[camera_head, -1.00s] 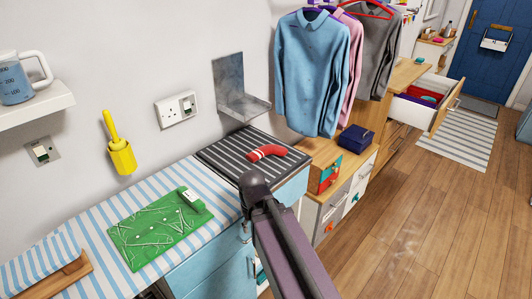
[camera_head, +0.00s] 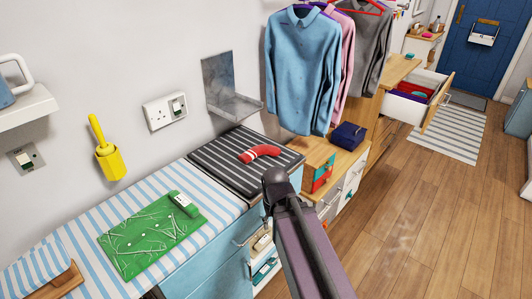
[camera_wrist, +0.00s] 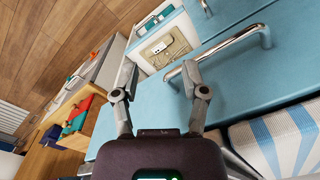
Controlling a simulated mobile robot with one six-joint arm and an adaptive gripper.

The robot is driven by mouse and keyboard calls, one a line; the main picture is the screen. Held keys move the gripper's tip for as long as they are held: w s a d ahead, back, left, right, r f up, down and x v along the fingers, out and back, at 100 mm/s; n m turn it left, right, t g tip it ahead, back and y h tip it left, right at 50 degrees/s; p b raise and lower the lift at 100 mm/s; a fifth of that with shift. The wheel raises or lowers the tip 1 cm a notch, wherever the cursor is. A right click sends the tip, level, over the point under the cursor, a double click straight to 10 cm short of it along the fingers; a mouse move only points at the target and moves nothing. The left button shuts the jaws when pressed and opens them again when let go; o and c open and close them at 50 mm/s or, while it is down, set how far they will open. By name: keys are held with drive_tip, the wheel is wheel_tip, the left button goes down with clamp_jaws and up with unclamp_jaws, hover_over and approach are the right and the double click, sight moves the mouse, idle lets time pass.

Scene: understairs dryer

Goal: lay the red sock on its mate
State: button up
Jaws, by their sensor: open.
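A red sock (camera_head: 260,152) with pale bands lies curved on the dark striped mat (camera_head: 226,168) on top of the blue counter unit. I cannot make out a matching sock for certain; some red cloth (camera_head: 424,91) shows in the open far drawer (camera_head: 408,107). My gripper (camera_wrist: 160,78) is open and empty in the wrist view, its fingers pointing towards a blue front with a metal bar handle (camera_wrist: 215,55). In the head view my arm crosses in front of the counter, right of the sock, and the fingers cannot be made out.
A green board (camera_head: 150,235) lies on the blue-striped cloth to the left. A metal wall bracket (camera_head: 232,105) stands behind the mat. Shirts (camera_head: 300,70) hang over the wooden cabinet, where a dark blue box (camera_head: 348,136) sits. Open wooden floor (camera_head: 420,220) is at right.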

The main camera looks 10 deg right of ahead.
drive_tip(key=shift+d, duration=0.3)
drive_tip(key=o, duration=0.5)
drive_tip(key=shift+d, duration=0.1)
drive_tip(key=shift+o, duration=0.5)
drive_tip(key=shift+w+r, duration=0.2)
drive_tip(key=w+r+n+p, duration=0.3)
drive_tip(key=w, duration=0.1)
drive_tip(key=w+r+n+p, duration=0.3)
drive_tip(key=w+n, duration=0.1)
drive_tip(key=w, duration=0.1)
drive_tip(key=w+r+n+p, duration=0.3)
drive_tip(key=w+p, duration=0.1)
drive_tip(key=shift+w+a+r+n, duration=0.2)
drive_tip(key=shift+w+r+n, duration=0.05)
drive_tip(key=shift+r+n, duration=0.15)
drive_tip(key=w+r+n+p, duration=1)
drive_tip(key=w+n, duration=0.3)
drive_tip(key=w, duration=0.2)
drive_tip(key=shift+w+d+r+n+p, duration=0.3)
drive_tip(key=shift+w+r+n+p, duration=0.05)
drive_tip(key=shift+w+n+p, duration=0.1)
drive_tip(key=shift+f, duration=0.1)
